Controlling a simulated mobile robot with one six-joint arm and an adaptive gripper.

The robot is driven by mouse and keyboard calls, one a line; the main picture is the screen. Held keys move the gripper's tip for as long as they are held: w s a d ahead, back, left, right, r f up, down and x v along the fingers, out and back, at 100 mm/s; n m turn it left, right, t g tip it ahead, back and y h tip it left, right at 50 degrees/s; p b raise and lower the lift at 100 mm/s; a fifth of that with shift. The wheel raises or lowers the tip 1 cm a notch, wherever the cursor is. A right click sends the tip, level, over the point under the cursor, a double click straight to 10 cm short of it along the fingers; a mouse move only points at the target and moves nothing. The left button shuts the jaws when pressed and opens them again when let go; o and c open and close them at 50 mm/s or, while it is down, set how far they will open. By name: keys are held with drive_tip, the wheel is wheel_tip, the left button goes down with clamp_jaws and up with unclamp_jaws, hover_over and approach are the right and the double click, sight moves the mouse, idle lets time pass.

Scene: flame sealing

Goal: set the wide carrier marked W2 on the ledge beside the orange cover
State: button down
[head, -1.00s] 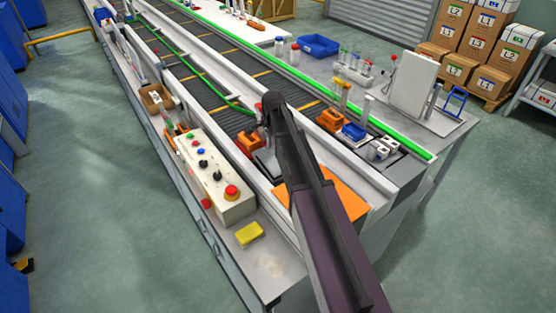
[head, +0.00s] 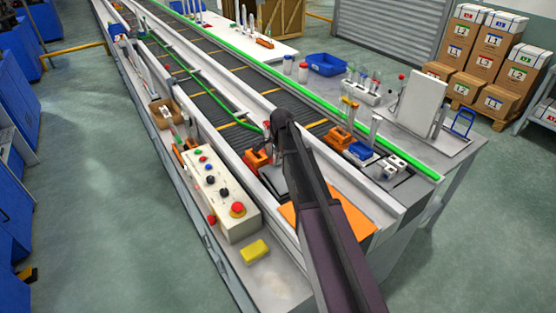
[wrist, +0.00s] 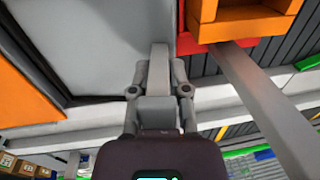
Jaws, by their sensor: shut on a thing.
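My gripper (wrist: 158,75) is shut on a narrow grey bar (wrist: 159,62) in the wrist view. Whether this bar belongs to a carrier cannot be told. An orange block-like carrier (wrist: 240,20) with a red part under it is just beyond the fingers to the right. In the head view my dark arm hides the fingers. An orange carrier (head: 256,161) stands left of the arm's end, and another (head: 338,138) stands to its right. No W2 mark is readable. The orange cover (head: 358,222) lies partly behind my arm; it also shows in the wrist view (wrist: 25,75). The ledge is not clearly distinguishable.
A control box (head: 220,193) with a red stop button and a yellow block (head: 255,250) are to the left. A blue holder (head: 360,150) and white blocks (head: 393,165) are to the right. A green cable (head: 205,85) lies along the conveyor.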

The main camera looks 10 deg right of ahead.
drive_tip(key=shift+r+p, duration=4.65)
drive_tip(key=shift+r, duration=0.15)
drive_tip(key=shift+f, duration=0.2)
drive_tip(key=shift+s, duration=0.1)
